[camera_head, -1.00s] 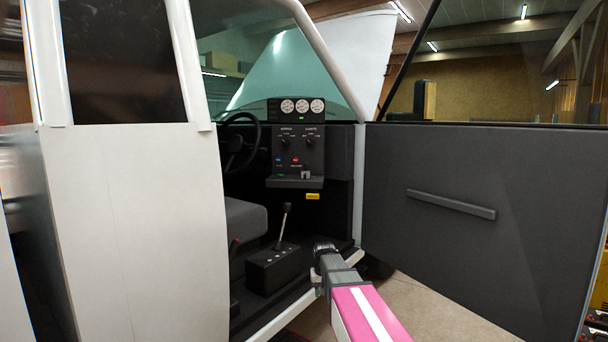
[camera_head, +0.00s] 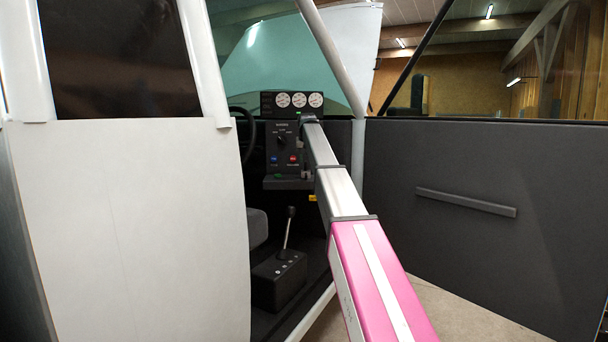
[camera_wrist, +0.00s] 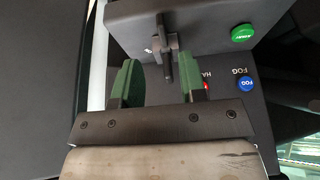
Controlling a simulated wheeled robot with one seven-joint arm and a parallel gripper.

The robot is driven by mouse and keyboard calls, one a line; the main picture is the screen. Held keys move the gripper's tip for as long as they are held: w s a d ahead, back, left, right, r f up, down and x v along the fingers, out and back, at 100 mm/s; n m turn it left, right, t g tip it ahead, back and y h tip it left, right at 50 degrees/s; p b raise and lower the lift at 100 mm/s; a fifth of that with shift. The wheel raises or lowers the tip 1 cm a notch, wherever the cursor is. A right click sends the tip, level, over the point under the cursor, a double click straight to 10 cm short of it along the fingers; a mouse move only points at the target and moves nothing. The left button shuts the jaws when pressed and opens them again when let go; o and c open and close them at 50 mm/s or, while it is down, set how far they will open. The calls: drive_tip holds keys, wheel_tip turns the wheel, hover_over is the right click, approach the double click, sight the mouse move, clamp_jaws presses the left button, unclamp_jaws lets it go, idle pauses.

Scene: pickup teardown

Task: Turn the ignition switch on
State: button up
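The ignition switch appears to be the dark lever-like handle (camera_wrist: 165,48) on a dark panel in the wrist view. Part of a label beside it is hidden. My gripper (camera_wrist: 158,78) is open, with one green-padded finger on each side of the handle's near end. Gaps show on both sides, the smaller towards the right finger. In the head view my arm reaches into the cab to the dashboard, over the right part of the console (camera_head: 283,150). My fingers cannot be made out there.
A green button (camera_wrist: 242,32) is on the same panel. A blue FOG button (camera_wrist: 246,83) and a partly hidden red button (camera_wrist: 207,86) are nearby. Gauges (camera_head: 298,101) sit above the console, a gear lever (camera_head: 289,230) below. The open door (camera_head: 470,230) is right, the white body panel (camera_head: 130,220) left.

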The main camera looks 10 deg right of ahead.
sight(306, 174)
drive_tip(key=x, duration=0.6)
drive_tip(key=w+x, duration=0.1)
drive_tip(key=x, duration=0.2)
drive_tip(key=shift+w+f, duration=0.1)
drive_tip(key=shift+w, duration=0.15)
clamp_jaws()
